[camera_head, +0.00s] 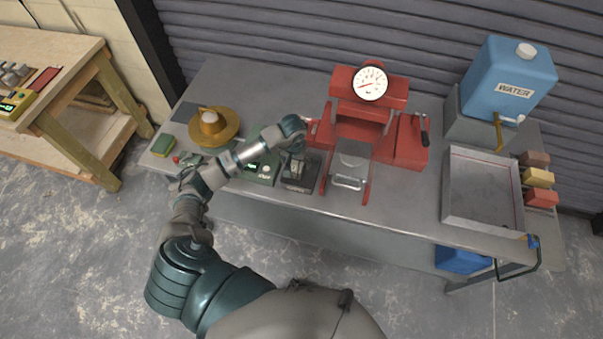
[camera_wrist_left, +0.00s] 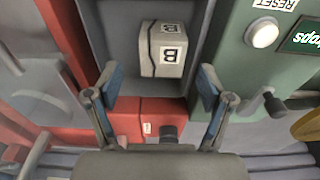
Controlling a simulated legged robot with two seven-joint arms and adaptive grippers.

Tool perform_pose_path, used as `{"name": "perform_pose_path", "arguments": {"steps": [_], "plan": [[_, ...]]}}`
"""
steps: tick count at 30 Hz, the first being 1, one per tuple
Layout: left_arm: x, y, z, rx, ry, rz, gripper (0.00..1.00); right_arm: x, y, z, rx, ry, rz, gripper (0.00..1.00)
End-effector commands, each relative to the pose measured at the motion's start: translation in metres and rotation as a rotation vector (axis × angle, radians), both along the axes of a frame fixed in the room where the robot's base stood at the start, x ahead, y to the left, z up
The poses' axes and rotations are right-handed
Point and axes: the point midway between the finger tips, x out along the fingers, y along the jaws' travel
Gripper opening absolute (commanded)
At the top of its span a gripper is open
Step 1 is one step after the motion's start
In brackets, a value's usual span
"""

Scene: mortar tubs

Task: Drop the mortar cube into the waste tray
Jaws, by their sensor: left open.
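In the head view the cube (camera_head: 298,166) is small and partly hidden by my left gripper (camera_head: 297,151), which is over the holder (camera_head: 300,186). In the left wrist view my left gripper (camera_wrist_left: 161,82) is open, one finger to each side of the cube's line, with visible gaps. A large shallow grey metal tray (camera_head: 452,180) lies at the right; no label shows whether it is the waste tray. My right gripper is out of view.
A red press with a dial (camera_head: 369,84) stands right of the holder, and a green box (camera_head: 262,170) left of it. A blue water tank (camera_head: 505,80) stands at the back right. A yellow round pan (camera_head: 213,127) and sponge (camera_head: 162,145) are at the left.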

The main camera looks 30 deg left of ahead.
Motion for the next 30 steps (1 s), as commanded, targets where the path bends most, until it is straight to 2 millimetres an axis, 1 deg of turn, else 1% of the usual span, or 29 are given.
{"name": "perform_pose_path", "arguments": {"steps": [1, 6, 9, 13, 18, 30], "plan": [[0.0, 0.0, 0.012, 0.002, -0.006, -0.002, 0.81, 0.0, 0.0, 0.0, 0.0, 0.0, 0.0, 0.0], [-0.004, -0.001, 0.051, 0.003, -0.006, -0.002, 0.81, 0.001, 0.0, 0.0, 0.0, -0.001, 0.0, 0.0], [-0.006, -0.002, 0.071, 0.0, -0.004, -0.002, 0.81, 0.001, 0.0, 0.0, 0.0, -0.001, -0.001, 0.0], [-0.008, -0.002, 0.09, 0.0, -0.003, -0.001, 0.81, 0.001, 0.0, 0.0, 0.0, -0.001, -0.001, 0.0], [-0.01, -0.003, 0.1, 0.0, 0.0, -0.001, 0.81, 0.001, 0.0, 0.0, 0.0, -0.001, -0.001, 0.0], [-0.01, -0.003, 0.101, 0.0, 0.0, -0.001, 0.81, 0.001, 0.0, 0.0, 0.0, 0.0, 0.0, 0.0]]}}
